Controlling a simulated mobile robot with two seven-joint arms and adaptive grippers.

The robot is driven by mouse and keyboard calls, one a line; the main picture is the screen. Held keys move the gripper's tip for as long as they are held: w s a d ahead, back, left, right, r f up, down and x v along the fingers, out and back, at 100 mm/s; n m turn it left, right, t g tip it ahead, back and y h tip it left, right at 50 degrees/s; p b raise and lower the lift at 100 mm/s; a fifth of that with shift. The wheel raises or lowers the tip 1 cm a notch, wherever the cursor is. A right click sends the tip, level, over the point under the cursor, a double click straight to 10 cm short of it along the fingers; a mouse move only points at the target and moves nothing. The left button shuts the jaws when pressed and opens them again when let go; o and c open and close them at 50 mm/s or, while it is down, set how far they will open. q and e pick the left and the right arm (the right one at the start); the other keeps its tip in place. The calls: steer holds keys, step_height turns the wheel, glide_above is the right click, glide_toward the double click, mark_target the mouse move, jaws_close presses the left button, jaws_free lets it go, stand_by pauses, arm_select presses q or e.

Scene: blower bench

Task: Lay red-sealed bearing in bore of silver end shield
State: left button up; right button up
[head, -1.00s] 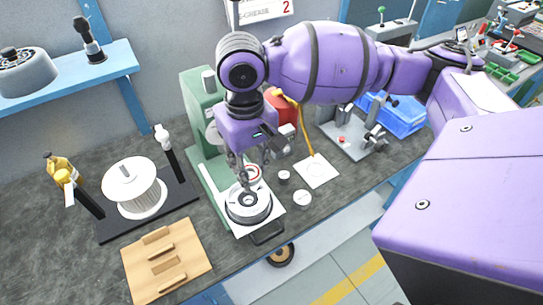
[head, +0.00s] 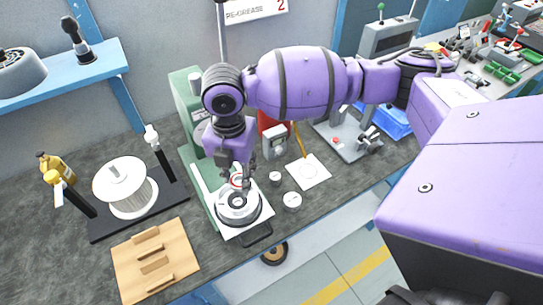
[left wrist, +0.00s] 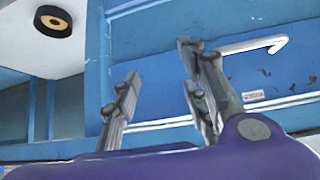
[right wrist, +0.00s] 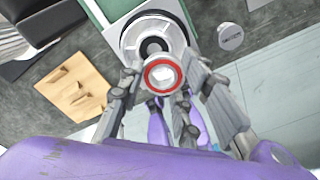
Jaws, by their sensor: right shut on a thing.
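The red-sealed bearing (right wrist: 163,75) is a small ring with a red face, held between the fingertips of my right gripper (right wrist: 165,88). The silver end shield (right wrist: 150,22) is a round ring with a dark central bore, just beyond the bearing in the right wrist view. In the head view the end shield (head: 238,217) sits on a white plate at the green press, with the bearing (head: 237,181) and right gripper (head: 243,186) close over it. I cannot tell whether they touch.
A green press (head: 190,140) stands behind the end shield. A white spool (head: 125,188) and a wooden block rack (head: 155,262) are to the left.

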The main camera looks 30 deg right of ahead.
mark_target(232, 181)
steer(key=f+n, duration=0.1)
steer(key=n, duration=0.3)
steer(key=a+n, duration=0.1)
steer(key=n, duration=0.3)
steer(key=f+n, duration=0.1)
steer(key=n, duration=0.3)
steer(key=shift+w+a+f+n, duration=0.2)
steer(key=shift+f+n, duration=0.15)
steer(key=shift+n, duration=0.05)
arm_select(q)
steer(key=shift+w+d+r, duration=0.25)
steer(key=shift+w+r, duration=0.25)
steer(key=shift+a, duration=0.1)
arm_select(e)
steer(key=shift+f, duration=0.9)
steer(key=shift+s+f, duration=0.1)
steer(key=shift+f, duration=0.55)
steer(key=shift+f+b, duration=0.4)
steer(key=shift+f, duration=0.6)
arm_select(q)
steer(key=shift+s+a+f, duration=0.1)
steer(key=shift+s+f, duration=0.35)
steer(key=shift+f, duration=0.25)
